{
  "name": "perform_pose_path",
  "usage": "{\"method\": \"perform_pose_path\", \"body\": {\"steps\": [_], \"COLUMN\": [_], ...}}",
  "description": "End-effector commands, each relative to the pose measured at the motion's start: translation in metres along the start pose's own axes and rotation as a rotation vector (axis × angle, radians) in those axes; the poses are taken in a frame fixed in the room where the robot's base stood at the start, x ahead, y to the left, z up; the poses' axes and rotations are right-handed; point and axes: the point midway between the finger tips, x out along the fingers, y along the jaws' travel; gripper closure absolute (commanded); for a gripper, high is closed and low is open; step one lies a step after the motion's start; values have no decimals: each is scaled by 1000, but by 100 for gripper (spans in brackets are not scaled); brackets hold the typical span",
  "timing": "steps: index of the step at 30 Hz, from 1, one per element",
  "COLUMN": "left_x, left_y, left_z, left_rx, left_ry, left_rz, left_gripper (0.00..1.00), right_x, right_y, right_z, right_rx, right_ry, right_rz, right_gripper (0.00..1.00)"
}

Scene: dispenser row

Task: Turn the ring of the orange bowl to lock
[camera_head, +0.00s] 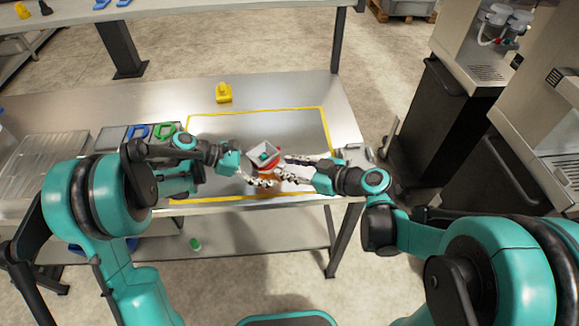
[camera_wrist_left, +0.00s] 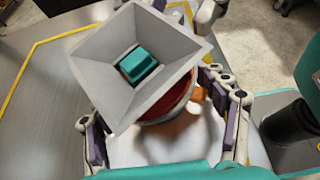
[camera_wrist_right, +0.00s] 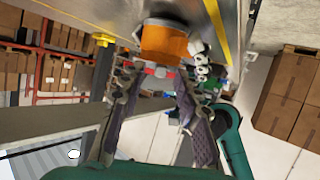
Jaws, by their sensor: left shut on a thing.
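The orange bowl (camera_head: 268,183) stands over the steel table; it also shows in the right wrist view (camera_wrist_right: 165,42). Its red ring (camera_head: 271,168) sits on top, under a grey square hopper (camera_head: 256,154) with a teal block (camera_wrist_left: 139,65) inside. My left gripper (camera_head: 258,172) comes from the left, its fingers on either side of the assembly, shut on what looks like the orange bowl; the contact is partly hidden. My right gripper (camera_head: 286,168) is open, coming from the right at about ring height, its fingers apart. Whether they touch the ring cannot be told.
A yellow line (camera_head: 257,110) frames the work area. A yellow object (camera_head: 223,93) stands behind it. Dispenser machines (camera_head: 520,130) stand at the right.

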Motion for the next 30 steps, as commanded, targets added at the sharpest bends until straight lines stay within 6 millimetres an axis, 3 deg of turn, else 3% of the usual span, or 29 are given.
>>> {"method": "perform_pose_path", "body": {"steps": [1, 4, 30], "left_x": [0, 0, 0], "left_y": [0, 0, 0], "left_z": [0, 0, 0], "left_rx": [0, 0, 0], "left_ry": [0, 0, -1], "left_rz": [0, 0, 0], "left_gripper": [47, 47, 47], "right_x": [0, 0, 1], "right_y": [0, 0, -13], "right_z": [0, 0, 0], "right_rx": [0, 0, 43], "right_ry": [0, 0, 0], "right_rz": [0, 0, 156], "right_gripper": [75, 100, 100]}}
